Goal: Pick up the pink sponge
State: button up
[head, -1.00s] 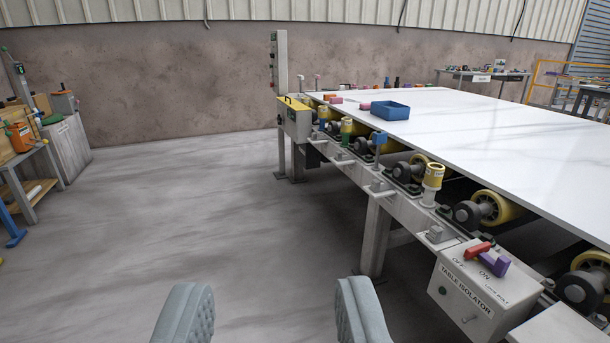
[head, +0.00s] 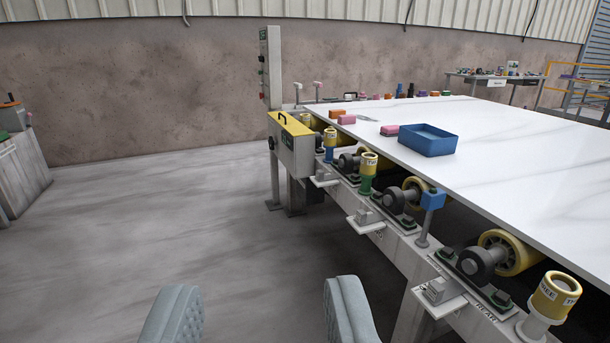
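Two small pink blocks lie on the white stone slab (head: 500,140), near its far left corner. One pink block (head: 346,119) is close to the slab's left edge, just in front of an orange block (head: 337,113). The other pink block (head: 390,130) is beside the blue tray (head: 428,142). I cannot tell which of the two is the pink sponge. My gripper (head: 260,315) is open and empty, its two grey fingers wide apart over the floor, short of the slab and to its left.
The slab lies on a roller frame with yellow wheels (head: 512,250). Posts, a yellow-topped box (head: 290,142) and a yellow-capped cylinder (head: 553,297) stand along its near edge. Several small objects line the slab's far edge. The floor (head: 150,230) on the left is clear.

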aim_at(388, 131)
jog(key=i+j+z, duration=0.1)
jog(key=i, duration=1.65)
jog(key=i+j+z, duration=0.15)
jog(key=i+z, duration=0.3)
jog(key=i+j+z, duration=1.3)
jog(key=j, duration=0.25)
